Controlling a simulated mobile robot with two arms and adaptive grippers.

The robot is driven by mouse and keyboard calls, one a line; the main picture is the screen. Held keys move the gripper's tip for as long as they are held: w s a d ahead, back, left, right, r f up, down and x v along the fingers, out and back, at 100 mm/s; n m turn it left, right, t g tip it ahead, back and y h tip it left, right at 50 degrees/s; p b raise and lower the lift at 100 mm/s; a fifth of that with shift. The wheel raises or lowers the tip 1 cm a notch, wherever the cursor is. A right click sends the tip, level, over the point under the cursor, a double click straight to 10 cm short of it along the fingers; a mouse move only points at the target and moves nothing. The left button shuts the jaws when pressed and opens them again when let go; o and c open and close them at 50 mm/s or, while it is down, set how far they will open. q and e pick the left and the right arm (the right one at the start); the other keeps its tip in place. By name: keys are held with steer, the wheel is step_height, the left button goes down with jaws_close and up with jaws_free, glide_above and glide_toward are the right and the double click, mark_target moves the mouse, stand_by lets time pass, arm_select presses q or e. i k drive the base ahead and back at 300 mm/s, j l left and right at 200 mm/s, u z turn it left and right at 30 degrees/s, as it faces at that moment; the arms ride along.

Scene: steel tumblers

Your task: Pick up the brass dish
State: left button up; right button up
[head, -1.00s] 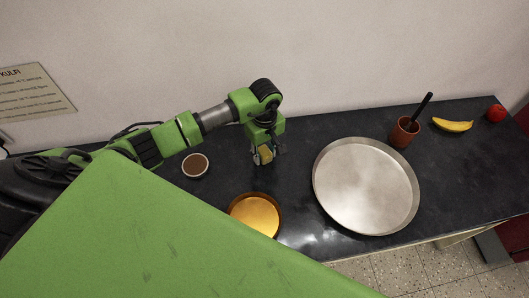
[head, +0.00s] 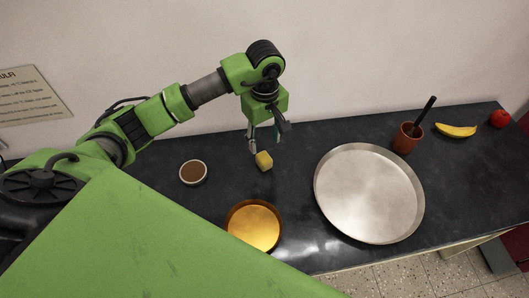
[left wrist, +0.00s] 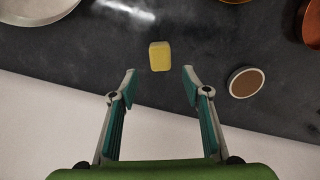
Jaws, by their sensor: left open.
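The brass dish (head: 253,228), round and shallow with a golden inside and darker rim, stands on the dark counter near its front edge. My green body panel comes close to its lower left side in the head view. A sliver of it shows at the top edge of the left wrist view. My left gripper (head: 266,146) is open and empty, farther back than the dish, above a small yellow block (head: 264,161). In the left wrist view the block (left wrist: 160,56) lies just beyond the open fingertips (left wrist: 159,71). My right gripper is not in view.
A large steel tray (head: 369,194) stands right of the dish. A small brown-filled cup (head: 193,172) stands to its upper left. A terracotta cup (head: 407,137) with a dark stick, a banana (head: 456,130) and a red apple (head: 499,118) are far right. The wall is close behind.

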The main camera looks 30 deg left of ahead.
mark_target(256, 223)
steer(key=k+l, duration=0.5)
steer(key=k, duration=0.2)
steer(key=k+l, duration=0.45)
steer(key=k, duration=0.2)
